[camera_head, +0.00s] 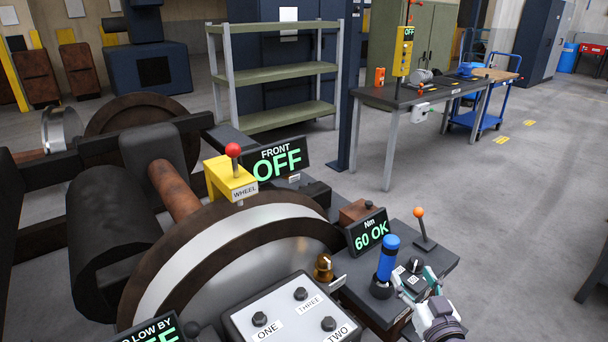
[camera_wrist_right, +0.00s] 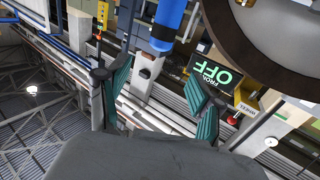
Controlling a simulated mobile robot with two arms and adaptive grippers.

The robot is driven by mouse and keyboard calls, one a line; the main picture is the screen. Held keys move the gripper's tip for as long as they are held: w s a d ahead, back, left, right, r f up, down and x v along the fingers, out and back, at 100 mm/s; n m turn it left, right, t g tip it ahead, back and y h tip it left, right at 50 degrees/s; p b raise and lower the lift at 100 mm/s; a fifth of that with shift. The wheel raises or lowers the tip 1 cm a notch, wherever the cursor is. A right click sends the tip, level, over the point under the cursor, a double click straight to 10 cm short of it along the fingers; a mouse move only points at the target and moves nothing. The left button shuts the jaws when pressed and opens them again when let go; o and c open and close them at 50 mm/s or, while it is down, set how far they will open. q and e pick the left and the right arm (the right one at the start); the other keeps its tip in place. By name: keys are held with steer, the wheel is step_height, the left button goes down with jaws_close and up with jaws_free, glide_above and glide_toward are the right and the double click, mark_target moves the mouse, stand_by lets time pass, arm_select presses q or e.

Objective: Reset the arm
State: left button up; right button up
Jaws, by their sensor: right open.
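My right gripper (camera_head: 416,281) is at the lower right of the head view, just right of the blue-handled tool (camera_head: 388,259), which stands upright in a dark holder. In the right wrist view my right gripper (camera_wrist_right: 150,88) has its two teal-padded fingers spread with nothing between them. The blue handle (camera_wrist_right: 168,24) shows beyond the fingers, near the top of that view. My left gripper is not in view.
The wheel (camera_head: 215,245) and a panel marked ONE, TWO, THREE (camera_head: 285,312) lie to the left. A display reading "Nm 60 OK" (camera_head: 370,232) and an orange-knobbed lever (camera_head: 421,228) stand close by.

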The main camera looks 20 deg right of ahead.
steer(key=s+a+f+n+g+y, duration=0.4)
steer(key=s+a+f+g, duration=0.3)
steer(key=a+f, duration=0.4)
steer(key=s+a+f+g+h, duration=0.1)
steer(key=s+a+f+g, duration=0.1)
steer(key=s+g, duration=0.35)
steer(key=s+a+f+g, duration=0.1)
steer(key=s+a+g, duration=0.1)
steer(key=s, duration=0.7)
step_height(320, 180, down, 25)
steer(key=s+g+p, duration=0.1)
steer(key=s, duration=0.1)
steer(key=s+d+f+g+p, duration=0.1)
steer(key=s+d+f, duration=0.1)
steer(key=s+f, duration=1.3)
steer(key=shift+s+d, duration=0.3)
steer(key=shift+s, duration=0.6)
